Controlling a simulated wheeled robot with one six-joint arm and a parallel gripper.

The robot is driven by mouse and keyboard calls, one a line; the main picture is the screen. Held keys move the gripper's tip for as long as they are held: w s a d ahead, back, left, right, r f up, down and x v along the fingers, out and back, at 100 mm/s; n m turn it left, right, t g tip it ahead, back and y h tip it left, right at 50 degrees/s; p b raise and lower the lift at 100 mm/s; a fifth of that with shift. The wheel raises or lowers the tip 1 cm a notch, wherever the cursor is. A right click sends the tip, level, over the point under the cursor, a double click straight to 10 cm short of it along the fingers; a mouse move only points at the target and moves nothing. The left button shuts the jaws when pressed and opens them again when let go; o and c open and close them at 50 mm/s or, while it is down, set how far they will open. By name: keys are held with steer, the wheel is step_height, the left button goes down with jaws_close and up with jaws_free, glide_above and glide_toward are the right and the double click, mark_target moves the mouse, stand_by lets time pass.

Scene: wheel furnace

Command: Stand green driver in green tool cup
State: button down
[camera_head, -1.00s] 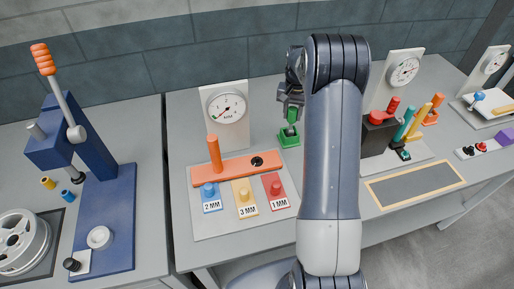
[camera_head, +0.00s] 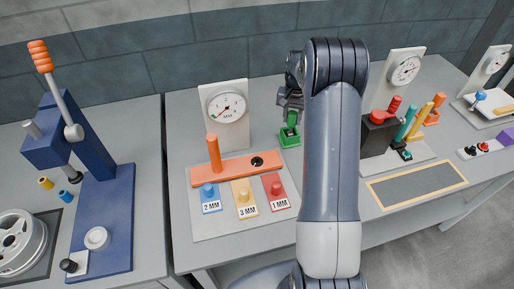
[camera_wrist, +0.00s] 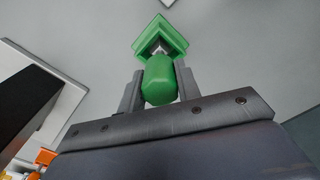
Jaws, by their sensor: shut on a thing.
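The green driver (camera_wrist: 159,82) is held by its green handle between the fingers of my gripper (camera_wrist: 158,92) in the wrist view. In the head view my gripper (camera_head: 291,104) is shut on the driver (camera_head: 292,117), whose handle points up. The green tool cup (camera_head: 283,141) stands on the grey bench directly below it. The cup also shows in the wrist view (camera_wrist: 174,33), with the driver's pale shaft meeting its opening. The shaft tip is hidden, so I cannot tell how deep it reaches.
A gauge board with an orange bar (camera_head: 237,169) and numbered blocks lies left of the cup. A black block with a red knob (camera_head: 378,134) and coloured handles stands right of my arm. A framed dark panel (camera_head: 416,184) lies at the front right.

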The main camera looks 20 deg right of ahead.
steer(key=c, duration=0.9)
jaws_free()
steer(key=shift+c, duration=0.2)
step_height(320, 180, up, 11)
steer(key=shift+f+b, duration=0.1)
steer(key=shift+b, duration=0.75)
steer(key=shift+f, duration=0.15)
step_height(320, 180, down, 10)
steer(key=shift+f+p, duration=0.1)
steer(key=shift+p, duration=0.8)
steer(key=shift+r, duration=0.3)
steer(key=shift+s+p, duration=0.1)
steer(key=shift+p, duration=0.2)
